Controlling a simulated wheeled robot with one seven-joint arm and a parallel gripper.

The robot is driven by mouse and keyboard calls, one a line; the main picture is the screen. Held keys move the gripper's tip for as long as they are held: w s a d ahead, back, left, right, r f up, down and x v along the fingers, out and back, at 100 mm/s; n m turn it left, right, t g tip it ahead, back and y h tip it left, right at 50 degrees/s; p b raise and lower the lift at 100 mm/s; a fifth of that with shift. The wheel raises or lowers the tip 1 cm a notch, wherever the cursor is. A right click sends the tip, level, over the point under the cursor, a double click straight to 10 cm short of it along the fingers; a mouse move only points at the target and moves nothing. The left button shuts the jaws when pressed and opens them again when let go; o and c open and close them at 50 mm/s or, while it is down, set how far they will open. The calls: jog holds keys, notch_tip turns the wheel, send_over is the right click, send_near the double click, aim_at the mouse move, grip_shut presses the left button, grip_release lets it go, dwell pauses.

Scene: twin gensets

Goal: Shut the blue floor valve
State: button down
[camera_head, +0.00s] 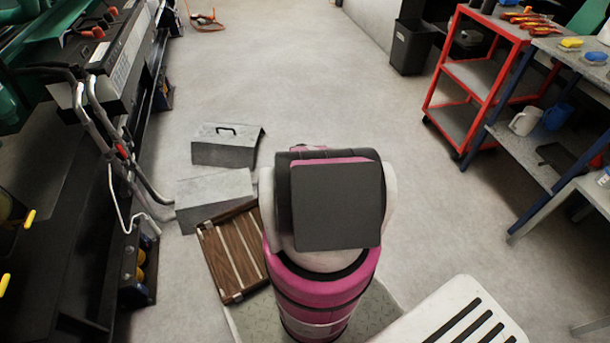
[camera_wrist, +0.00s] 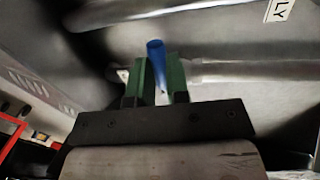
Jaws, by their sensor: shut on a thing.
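The blue valve's handle (camera_wrist: 155,52) shows in the wrist view as a short blue bar standing between two green fingers. My gripper (camera_wrist: 158,78) is shut on this blue handle, with one finger on each side of it. The lower part of the handle is hidden between the fingers. The valve's body cannot be made out. In the head view my arm blocks the middle, and neither my gripper nor the blue valve can be picked out there.
Grey metal covers (camera_head: 214,190) and a slatted wooden crate (camera_head: 232,250) lie on the floor left of my arm. A green and black genset (camera_head: 110,60) lines the left side. A red cart (camera_head: 478,80) and a black bin (camera_head: 409,48) stand right. The middle floor is clear.

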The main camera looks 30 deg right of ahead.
jog(key=shift+d+n, duration=0.25)
jog(key=shift+n, duration=0.15)
jog(key=c, duration=1.1)
grip_release()
jog(key=shift+s+r, duration=0.1)
notch_tip(320, 180, up, 10)
jog(key=a, duration=0.2)
jog(key=shift+w+r, duration=0.25)
jog(key=shift+w, duration=0.05)
jog(key=s+a+r+n, duration=0.1)
jog(key=s+a+r, duration=0.3)
jog(key=a+r, duration=0.7)
jog(key=s+a+r+n+y, duration=0.1)
jog(key=s+a+r, duration=0.2)
jog(key=a+r, duration=0.8)
jog(key=s+a+r+n+y, duration=0.1)
jog(key=s+a+r, duration=0.3)
jog(key=a+r, duration=0.7)
notch_tip(320, 180, up, 3)
jog(key=shift+s+a+r+t, duration=0.1)
jog(key=shift+s+a+t, duration=0.1)
jog(key=shift+s+t, duration=0.2)
